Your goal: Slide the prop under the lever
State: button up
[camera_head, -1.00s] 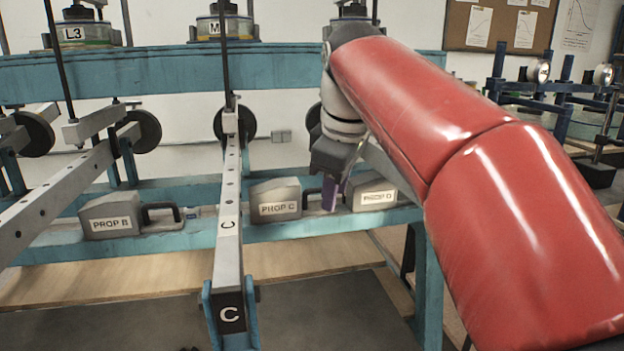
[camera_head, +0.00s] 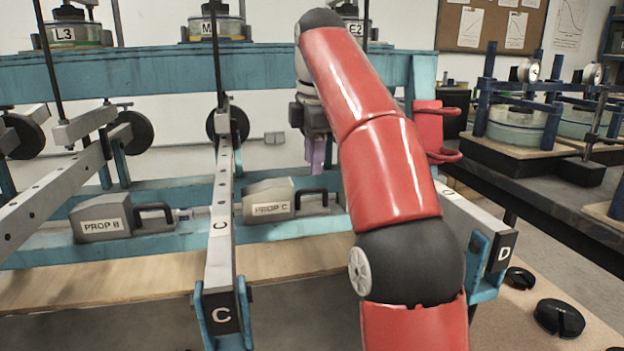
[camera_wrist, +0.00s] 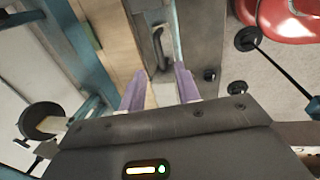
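Prop B (camera_head: 103,217) and Prop C (camera_head: 270,202) are grey wedge blocks with black handles on the teal rail, either side of lever C (camera_head: 222,225). Lever D (camera_head: 470,215) shows at the right, partly behind my red arm. My gripper (camera_head: 318,158) has purple fingers pointing down, above and right of Prop C's handle. In the wrist view my gripper (camera_wrist: 159,90) is open, its fingers apart. A grey block with a handle (camera_wrist: 160,42) lies ahead between them; its label is not visible. Prop D is not visible in the head view; my arm covers that stretch of rail.
Teal uprights and a crossbeam (camera_head: 130,75) stand behind. A red piece with loops (camera_head: 430,130) is right of my arm. Black slotted weights (camera_head: 559,317) lie on the wood at lower right. A dark bench (camera_head: 540,160) with instruments stands further right.

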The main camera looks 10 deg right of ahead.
aim_at(312, 191)
jog(key=shift+w+f, duration=0.15)
jog(key=shift+f, duration=0.75)
jog(key=shift+w+f, duration=0.2)
jog(key=shift+f, duration=0.7)
jog(key=shift+w+f, duration=0.15)
jog(key=shift+f, duration=0.75)
jog(key=shift+c, duration=0.4)
grip_shut()
